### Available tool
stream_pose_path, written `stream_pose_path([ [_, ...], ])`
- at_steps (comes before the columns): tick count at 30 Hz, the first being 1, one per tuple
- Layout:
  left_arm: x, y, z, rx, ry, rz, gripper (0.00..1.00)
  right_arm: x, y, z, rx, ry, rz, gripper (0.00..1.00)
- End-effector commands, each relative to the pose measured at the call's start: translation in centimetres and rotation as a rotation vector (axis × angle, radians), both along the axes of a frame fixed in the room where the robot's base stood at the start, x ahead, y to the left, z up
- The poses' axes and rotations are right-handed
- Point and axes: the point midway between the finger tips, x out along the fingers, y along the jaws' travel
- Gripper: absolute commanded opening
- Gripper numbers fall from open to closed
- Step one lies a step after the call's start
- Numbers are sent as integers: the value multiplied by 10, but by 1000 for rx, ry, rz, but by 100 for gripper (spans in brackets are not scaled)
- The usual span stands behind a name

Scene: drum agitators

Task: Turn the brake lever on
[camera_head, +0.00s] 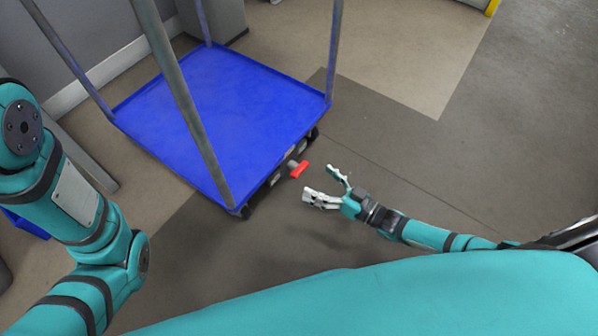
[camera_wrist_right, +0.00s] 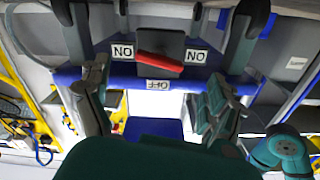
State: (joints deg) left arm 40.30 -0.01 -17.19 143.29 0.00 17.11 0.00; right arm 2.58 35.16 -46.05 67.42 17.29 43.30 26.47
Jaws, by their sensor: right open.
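The red brake lever (camera_head: 299,169) sticks out from the near right edge of the blue cart (camera_head: 215,105), low by the wheels. In the right wrist view the lever (camera_wrist_right: 160,64) lies nearly level across a dark plate, slightly tilted. An upside-down "ON" label is on each side of it and an upside-down "OFF" label is below. My right gripper (camera_head: 318,183) is open and empty, just to the right of the lever and apart from it. Its two fingers (camera_wrist_right: 155,92) flank the lever in the wrist view. My left arm shows at the left, its gripper out of frame.
Grey upright poles (camera_head: 180,90) rise from the cart's corners, one crossing the view near the front. The floor (camera_head: 420,150) right of the cart is clear. A grey wall (camera_head: 85,40) stands behind the cart at the left.

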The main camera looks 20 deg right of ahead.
Motion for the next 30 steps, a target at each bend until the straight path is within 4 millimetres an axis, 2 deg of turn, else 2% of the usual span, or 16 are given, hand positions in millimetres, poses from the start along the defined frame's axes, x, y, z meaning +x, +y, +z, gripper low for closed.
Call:
stream_pose_path([
  [1,0,0,-10,0,1,0,44,10,8,-3,3,-4,2,92],
  [9,1,0,-30,0,1,0,44,47,37,-3,1,-3,0,92],
  [15,0,0,-35,0,1,0,44,58,45,-1,-1,-1,0,92],
  [23,0,0,-34,1,1,-1,44,59,46,0,0,0,0,92],
  [25,0,0,-34,1,1,-1,44,59,46,0,0,0,0,87],
  [30,0,0,-34,1,1,-1,44,59,46,0,-1,-1,0,65],
])
